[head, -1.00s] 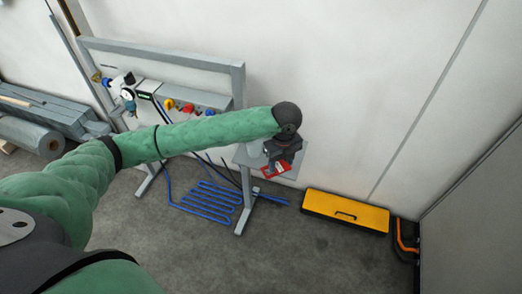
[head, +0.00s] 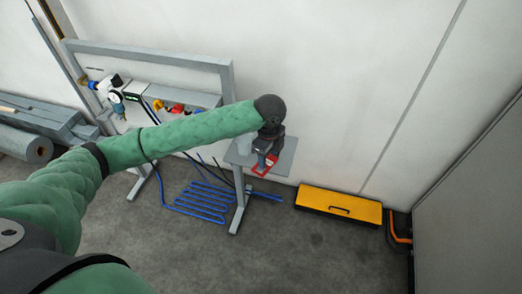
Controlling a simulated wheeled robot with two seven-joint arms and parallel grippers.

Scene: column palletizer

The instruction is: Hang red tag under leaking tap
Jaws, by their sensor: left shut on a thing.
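My left gripper (head: 264,158) is shut on the red tag (head: 260,170) and holds it over the small grey side shelf at the right end of the frame. Part of the tag is hidden behind the gripper. Taps with coloured handles, yellow (head: 157,105) and red (head: 177,109), sit on the grey panel left of the gripper, partly behind my left arm. I cannot tell which tap leaks. My right gripper is not in view.
The grey metal frame (head: 150,52) stands against the wall, with a gauge (head: 118,108) at its left. Blue tubing (head: 205,205) lies below it. A yellow case (head: 338,203) lies on the floor at right. Pipes and a grey roll (head: 25,143) are at far left. Floor in front is clear.

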